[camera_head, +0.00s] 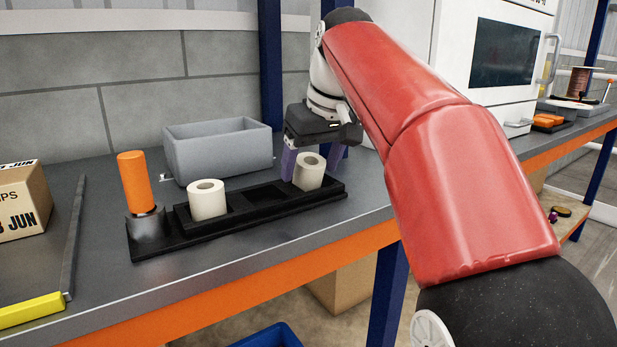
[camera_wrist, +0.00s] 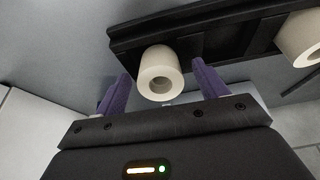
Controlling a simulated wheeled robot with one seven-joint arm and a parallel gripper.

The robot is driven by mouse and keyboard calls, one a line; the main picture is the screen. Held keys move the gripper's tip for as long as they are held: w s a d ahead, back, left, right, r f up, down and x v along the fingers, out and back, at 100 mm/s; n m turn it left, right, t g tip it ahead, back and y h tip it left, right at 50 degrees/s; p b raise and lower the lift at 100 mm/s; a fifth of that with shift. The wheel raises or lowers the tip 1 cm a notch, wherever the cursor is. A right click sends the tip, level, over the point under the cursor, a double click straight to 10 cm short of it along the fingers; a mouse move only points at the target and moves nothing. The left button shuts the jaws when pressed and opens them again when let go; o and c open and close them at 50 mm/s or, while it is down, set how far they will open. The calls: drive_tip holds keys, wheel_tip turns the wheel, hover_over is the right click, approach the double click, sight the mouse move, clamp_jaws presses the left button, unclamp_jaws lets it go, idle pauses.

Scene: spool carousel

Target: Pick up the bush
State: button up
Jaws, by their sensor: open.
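A cream hollow bush (camera_head: 309,176) stands at the right end of a black slotted holder (camera_head: 165,245), leaning slightly in the head view. It also shows in the wrist view (camera_wrist: 158,84), its round bore facing the camera. My gripper (camera_head: 313,160) is over this bush, its two purple fingers apart, one on each side. In the wrist view the fingers of my gripper (camera_wrist: 163,88) flank the bush with a visible gap on each side. A second cream bush (camera_head: 207,201) stands upright further left in the holder, and it shows at the right edge of the wrist view (camera_wrist: 306,38).
A grey bin (camera_head: 220,153) sits behind the holder. A cardboard box (camera_head: 22,202) and a yellow-ended bar (camera_head: 32,310) lie left. A white machine (camera_head: 455,80) stands behind my arm.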

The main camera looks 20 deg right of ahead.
drive_tip(key=shift+f, duration=0.1)
drive_tip(key=c, duration=1.1)
wheel_tip(320, 180, up, 10)
drive_tip(key=p, duration=0.1)
